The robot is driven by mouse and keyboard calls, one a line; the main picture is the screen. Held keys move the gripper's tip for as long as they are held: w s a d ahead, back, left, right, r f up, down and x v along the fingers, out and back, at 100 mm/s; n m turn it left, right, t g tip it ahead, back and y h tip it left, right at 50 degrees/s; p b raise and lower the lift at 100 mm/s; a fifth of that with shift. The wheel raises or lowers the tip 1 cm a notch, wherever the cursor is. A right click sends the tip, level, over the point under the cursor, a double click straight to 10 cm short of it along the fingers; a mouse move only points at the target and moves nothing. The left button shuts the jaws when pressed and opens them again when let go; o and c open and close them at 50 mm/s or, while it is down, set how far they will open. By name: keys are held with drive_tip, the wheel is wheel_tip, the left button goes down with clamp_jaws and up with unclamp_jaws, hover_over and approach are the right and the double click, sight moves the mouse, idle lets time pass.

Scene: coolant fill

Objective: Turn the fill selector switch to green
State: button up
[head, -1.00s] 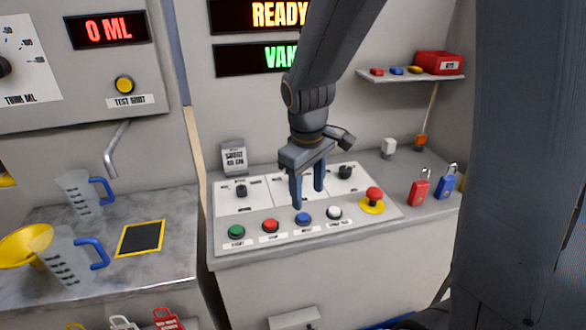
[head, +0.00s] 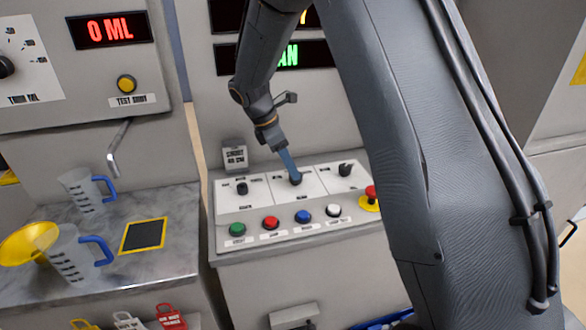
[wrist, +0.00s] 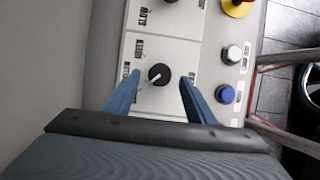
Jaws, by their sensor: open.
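Three black rotary switches sit on the white panel (head: 262,205): a left one (head: 242,188), a middle one (head: 295,179) and a right one (head: 345,170). Their labels are too small to read, so I cannot tell which is the fill selector. My gripper (head: 291,172) is at the middle switch. In the wrist view my gripper (wrist: 160,79) is open, with one blue finger on each side of the middle switch (wrist: 158,74) and visible gaps to it. The white mark on this switch points to the lower left there.
Green (head: 237,229), red (head: 270,222), blue (head: 303,216) and white (head: 333,210) buttons line the panel's front. A red mushroom button (head: 371,193) stands at its right. Jugs (head: 75,255) and a yellow funnel (head: 27,243) are on the left counter.

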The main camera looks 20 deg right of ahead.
drive_tip(key=shift+x, duration=1.4)
drive_tip(key=c, duration=1)
